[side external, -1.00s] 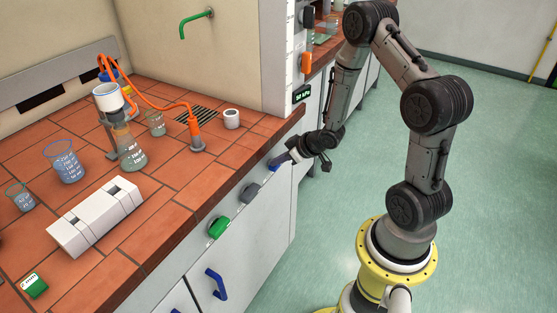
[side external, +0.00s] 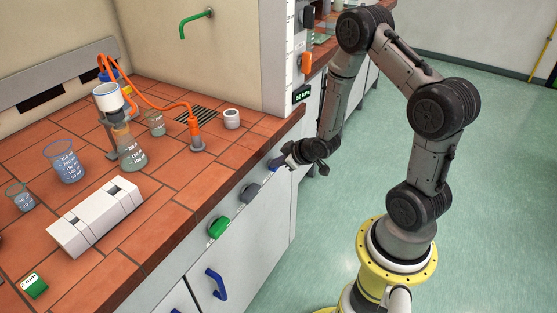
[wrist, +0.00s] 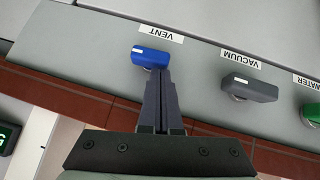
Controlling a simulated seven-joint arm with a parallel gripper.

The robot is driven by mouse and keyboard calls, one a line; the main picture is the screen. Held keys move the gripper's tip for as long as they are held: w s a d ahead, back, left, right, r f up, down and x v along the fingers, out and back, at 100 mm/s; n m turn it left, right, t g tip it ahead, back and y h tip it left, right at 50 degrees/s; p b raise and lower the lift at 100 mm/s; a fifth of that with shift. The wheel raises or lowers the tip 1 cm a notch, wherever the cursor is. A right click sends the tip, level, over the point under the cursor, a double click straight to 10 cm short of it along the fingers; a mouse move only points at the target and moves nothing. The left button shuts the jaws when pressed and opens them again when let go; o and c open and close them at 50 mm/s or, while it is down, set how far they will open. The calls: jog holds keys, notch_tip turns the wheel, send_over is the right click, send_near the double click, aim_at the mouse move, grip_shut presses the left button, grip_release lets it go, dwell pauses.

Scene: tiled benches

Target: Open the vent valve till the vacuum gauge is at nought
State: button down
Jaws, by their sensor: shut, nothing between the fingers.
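The blue vent knob (wrist: 150,57) is on the sloped grey panel under a VENT label in the wrist view; a white mark shows at its left end. It also shows at the bench front in the side view (side external: 275,164). My gripper (wrist: 159,72) is shut and empty, its fingertips at the knob's lower right edge in the picture. I cannot tell whether they touch it. My gripper also shows beside the knob in the side view (side external: 288,158). The vacuum gauge (side external: 302,94) on the white post appears to read 50 kPa in green digits.
The grey VACUUM knob (wrist: 250,88) and green WATER knob (wrist: 312,114) sit along the same panel to the right of the vent knob.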

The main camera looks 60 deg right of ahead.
jog(key=n+h, duration=0.1)
jog(key=h, duration=0.1)
jog(key=a+f+n+h, duration=0.1)
jog(key=a+f+n+t+h, duration=0.1)
jog(key=h, duration=0.1)
jog(key=shift+f+h, duration=0.15)
jog(key=shift+h, duration=0.15)
jog(key=f+n+h, duration=0.1)
jog(key=f+n+t+h, duration=0.1)
jog(key=h, duration=0.1)
jog(key=shift+n, duration=0.4)
jog(key=shift+d+f, duration=0.1)
jog(key=shift+f, duration=0.2)
dwell(0.6)
dwell(0.4)
